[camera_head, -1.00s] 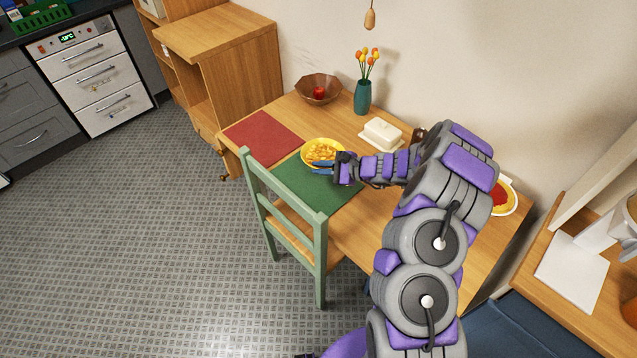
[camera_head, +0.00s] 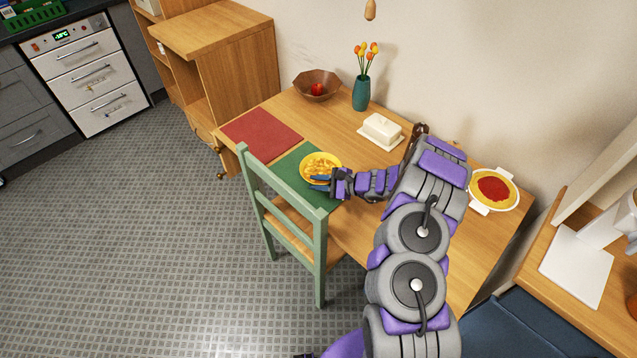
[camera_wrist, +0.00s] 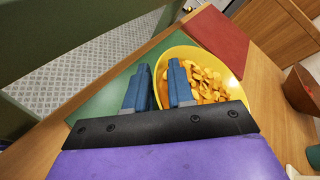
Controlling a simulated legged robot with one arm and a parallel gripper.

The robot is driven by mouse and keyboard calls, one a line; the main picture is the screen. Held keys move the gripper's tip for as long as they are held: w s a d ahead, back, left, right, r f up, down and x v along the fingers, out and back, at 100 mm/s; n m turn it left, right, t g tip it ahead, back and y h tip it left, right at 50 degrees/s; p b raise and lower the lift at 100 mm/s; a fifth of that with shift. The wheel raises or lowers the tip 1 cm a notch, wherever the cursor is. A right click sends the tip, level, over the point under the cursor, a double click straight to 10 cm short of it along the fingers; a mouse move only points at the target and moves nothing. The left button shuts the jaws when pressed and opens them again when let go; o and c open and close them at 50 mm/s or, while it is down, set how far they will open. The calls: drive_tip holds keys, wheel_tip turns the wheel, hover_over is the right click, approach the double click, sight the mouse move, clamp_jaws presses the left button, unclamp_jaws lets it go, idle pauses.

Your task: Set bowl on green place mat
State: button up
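The yellow bowl (camera_head: 311,175) holds yellow-orange pieces of food. It is at the green place mat (camera_head: 291,172), over its back-right part in the head view; whether it rests on the mat or hangs just above it I cannot tell. My gripper (camera_head: 322,181) is at the bowl's near side. In the wrist view my gripper (camera_wrist: 158,66) straddles the rim of the bowl (camera_wrist: 236,87), one blue finger inside and one outside, with the wall between them. The green mat (camera_wrist: 103,101) lies to the left of the bowl there.
A red mat (camera_head: 261,134) lies beyond the green one. A green chair (camera_head: 289,191) stands against the table's front edge. A brown bowl with a red fruit (camera_head: 317,90), a flower vase (camera_head: 361,94), a butter dish (camera_head: 381,129) and a white dish (camera_head: 478,203) stand on the table.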

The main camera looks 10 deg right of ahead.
drive_tip(key=shift+o, duration=1.3)
drive_tip(key=shift+a, duration=0.1)
